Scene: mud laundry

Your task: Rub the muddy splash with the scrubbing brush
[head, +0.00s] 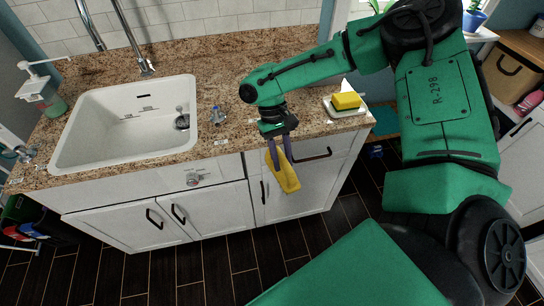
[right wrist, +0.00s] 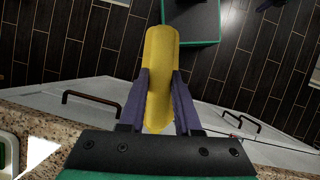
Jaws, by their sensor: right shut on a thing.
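My right gripper (head: 279,153) is shut on a long yellow scrubbing brush (head: 285,176), in front of the white cabinet below the counter edge. In the head view the brush hangs downward from the fingers. In the right wrist view the brush (right wrist: 161,50) sits between the two purple-grey fingers (right wrist: 159,92) and points away over the dark floor. Its bristles cannot be made out. I cannot pick out a muddy splash in either view. My left gripper is not in view.
The granite counter (head: 230,75) holds a white sink (head: 85,135), a soap bottle (head: 45,95) and a yellow sponge (head: 346,101) on a white dish (head: 343,112). White cabinet doors (head: 215,211) with dark handles are close to the brush. The dark plank floor (head: 175,275) in front is mostly clear.

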